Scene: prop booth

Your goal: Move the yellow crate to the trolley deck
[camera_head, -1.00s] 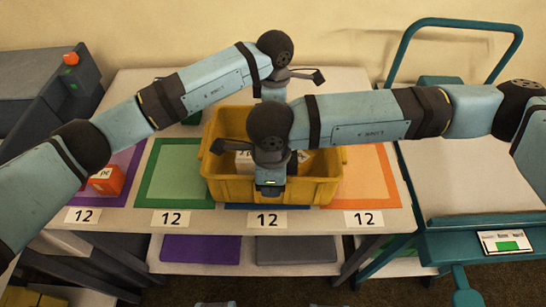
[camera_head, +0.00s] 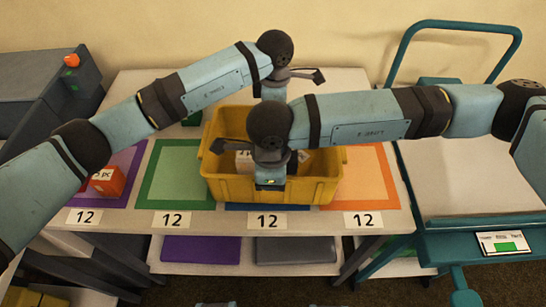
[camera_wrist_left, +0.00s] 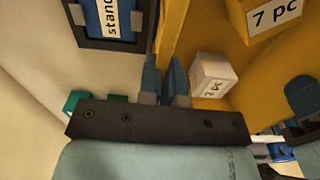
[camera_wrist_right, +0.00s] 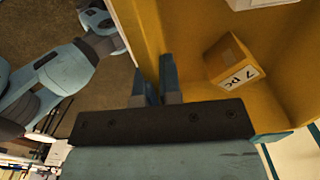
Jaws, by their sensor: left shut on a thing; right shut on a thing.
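The yellow crate (camera_head: 222,189) stands on the table across the blue and orange mats. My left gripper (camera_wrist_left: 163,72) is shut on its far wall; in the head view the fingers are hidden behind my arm. My right gripper (camera_wrist_right: 155,82) is shut on the near wall, seen from above in the head view. Inside the crate lie a white box (camera_wrist_left: 212,75) and an amber box marked 7 pc (camera_wrist_left: 275,14). The trolley deck (camera_head: 470,182) is a pale, bare surface at the right, beside the table.
The trolley has a teal rail handle (camera_head: 458,22) at the back and a label plate (camera_head: 500,243) at the front. An orange box (camera_head: 108,181) sits on the purple mat at the left. The green mat (camera_head: 172,172) is mostly clear. A grey machine (camera_head: 50,95) stands far left.

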